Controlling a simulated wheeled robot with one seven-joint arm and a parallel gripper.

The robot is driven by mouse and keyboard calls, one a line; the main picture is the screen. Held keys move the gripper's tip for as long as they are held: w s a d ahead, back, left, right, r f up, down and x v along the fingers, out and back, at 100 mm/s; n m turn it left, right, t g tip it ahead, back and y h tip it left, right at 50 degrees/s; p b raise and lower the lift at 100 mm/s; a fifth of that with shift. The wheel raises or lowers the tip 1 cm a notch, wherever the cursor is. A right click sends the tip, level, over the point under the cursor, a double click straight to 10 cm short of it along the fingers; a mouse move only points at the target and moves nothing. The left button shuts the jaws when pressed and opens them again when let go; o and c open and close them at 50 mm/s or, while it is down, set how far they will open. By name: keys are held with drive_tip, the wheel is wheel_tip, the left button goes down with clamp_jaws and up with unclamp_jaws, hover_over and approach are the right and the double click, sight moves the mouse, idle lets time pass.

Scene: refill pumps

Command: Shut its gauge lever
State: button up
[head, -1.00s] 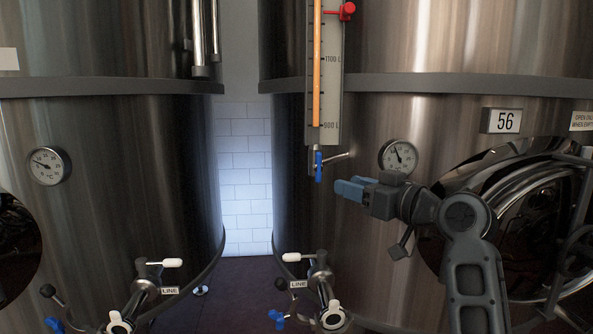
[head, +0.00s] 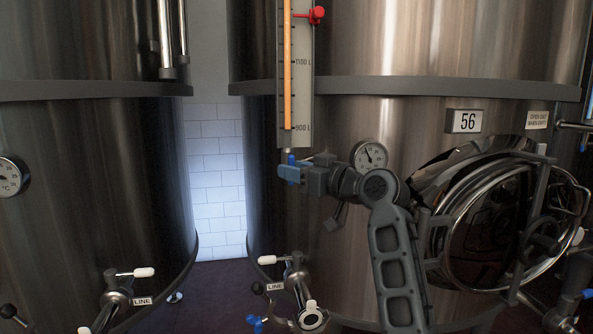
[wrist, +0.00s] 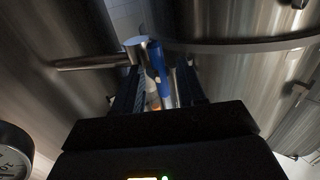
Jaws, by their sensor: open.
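The sight gauge (head: 295,90) with its orange column runs down the front of tank 56 in the head view. Its blue lever (head: 291,158) is at the gauge's foot, mostly hidden behind my gripper (head: 284,173). In the wrist view the blue lever (wrist: 158,75) hangs beside a metal valve body (wrist: 136,50) with a pipe (wrist: 90,61) going left. My gripper (wrist: 155,92) is open, with the lever between its dark fingers. I cannot tell whether the fingers touch it.
A round dial (head: 369,156) sits on the tank just right of the gauge, close to my wrist. The number plate 56 (head: 467,121) and a round manway door (head: 490,220) are further right. LINE valves with white handles (head: 267,260) are below.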

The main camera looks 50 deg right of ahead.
drive_tip(key=shift+c, duration=0.4)
clamp_jaws()
drive_tip(key=shift+f, duration=0.15)
drive_tip(key=m+t+h, duration=0.1)
drive_tip(key=m+h, duration=0.3)
drive_tip(key=m, duration=0.4)
drive_tip(key=m+h, duration=0.5)
drive_tip(key=m, duration=0.3)
drive_tip(key=f+m+t+h, duration=0.1)
drive_tip(key=m+h, duration=0.3)
drive_tip(key=m, duration=0.4)
drive_tip(key=shift+w+a+m+t+h+p, duration=0.1)
drive_tip(key=shift+a+m+t+h+p, duration=0.1)
drive_tip(key=shift+m+t+h+p, duration=0.15)
drive_tip(key=shift+m+h, duration=0.25)
